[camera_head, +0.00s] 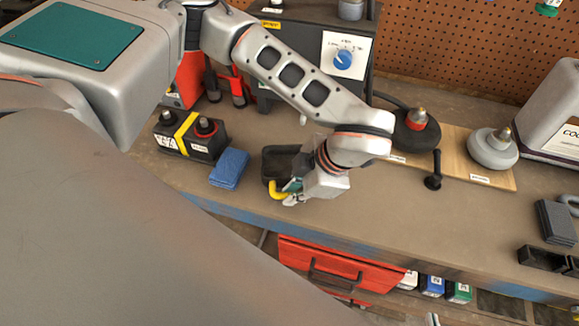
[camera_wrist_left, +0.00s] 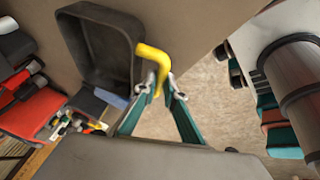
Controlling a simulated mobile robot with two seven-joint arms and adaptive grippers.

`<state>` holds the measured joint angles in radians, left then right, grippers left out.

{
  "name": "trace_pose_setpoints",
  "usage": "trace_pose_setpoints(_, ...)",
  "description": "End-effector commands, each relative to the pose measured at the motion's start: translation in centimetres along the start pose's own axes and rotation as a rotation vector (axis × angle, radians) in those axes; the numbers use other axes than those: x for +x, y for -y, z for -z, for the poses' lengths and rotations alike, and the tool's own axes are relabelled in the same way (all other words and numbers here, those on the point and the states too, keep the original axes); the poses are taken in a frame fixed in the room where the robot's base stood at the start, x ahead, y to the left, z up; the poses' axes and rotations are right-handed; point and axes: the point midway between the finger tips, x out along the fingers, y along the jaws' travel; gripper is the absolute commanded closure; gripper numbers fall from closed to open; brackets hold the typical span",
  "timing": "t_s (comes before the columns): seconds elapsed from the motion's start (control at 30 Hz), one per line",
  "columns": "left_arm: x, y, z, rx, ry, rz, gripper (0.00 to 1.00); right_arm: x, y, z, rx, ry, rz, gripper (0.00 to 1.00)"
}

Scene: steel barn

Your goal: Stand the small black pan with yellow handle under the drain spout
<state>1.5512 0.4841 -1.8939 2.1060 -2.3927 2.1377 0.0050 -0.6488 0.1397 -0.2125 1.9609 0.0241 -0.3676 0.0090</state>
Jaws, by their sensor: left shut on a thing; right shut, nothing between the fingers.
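The small black pan (camera_head: 282,158) sits at the middle of the workbench, open side up, partly hidden by my left wrist. Its yellow handle (camera_head: 277,190) points toward the bench's front edge. My left gripper (camera_head: 292,197) is shut on this handle near that edge. In the left wrist view the pan (camera_wrist_left: 98,48) is at upper left, and the gripper (camera_wrist_left: 160,92) has its two teal fingers at the bent yellow handle (camera_wrist_left: 155,60). Whether the pan touches the bench cannot be told. I cannot make out a drain spout for certain. My right gripper is not in view.
A blue cloth or pad (camera_head: 229,168) and a black battery with a yellow strap (camera_head: 190,137) lie left of the pan. A wooden board (camera_head: 490,178) to the right carries a round grey weight (camera_head: 493,150). A red drawer (camera_head: 335,268) is below the bench edge.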

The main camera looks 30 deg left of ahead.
Motion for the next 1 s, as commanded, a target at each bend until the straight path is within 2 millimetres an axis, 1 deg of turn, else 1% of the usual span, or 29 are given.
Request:
trace_pose_setpoints(0.5,0.3,-3.5,-1.5,-0.002,0.000,0.000,1.00,-0.3,-0.1,0.6,0.000,-0.002,0.000,1.00)
trace_pose_setpoints(1.0,0.7,-6.7,-3.0,-0.002,0.000,0.000,1.00,-0.3,-0.1,0.5,0.000,-0.002,0.000,1.00)
